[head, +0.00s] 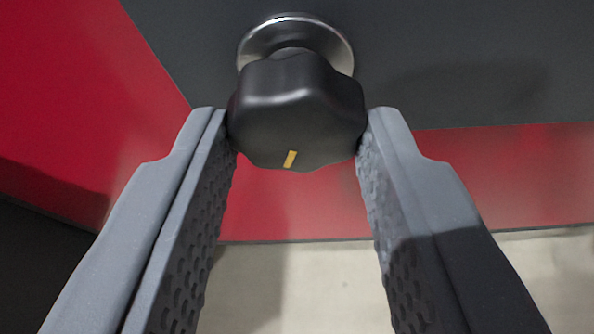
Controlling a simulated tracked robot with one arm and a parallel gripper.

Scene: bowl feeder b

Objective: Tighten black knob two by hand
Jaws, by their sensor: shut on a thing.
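A black lobed knob (296,108) with a short yellow mark on its front edge is at the upper middle of the head view. It sits in front of a round silver metal collar (335,42) on a dark panel. My gripper (297,128) is shut on the knob, with one grey textured finger against its left side and the other against its right side. The yellow mark points down and slightly left. The knob's back and its stem are mostly hidden. I cannot tell which numbered knob it is.
The dark grey panel (470,75) fills the top, with a faint shadow right of the knob. Red surfaces (75,100) lie at the left and below the panel (490,175). A pale floor (300,290) shows at the bottom. No other object is close to the fingers.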

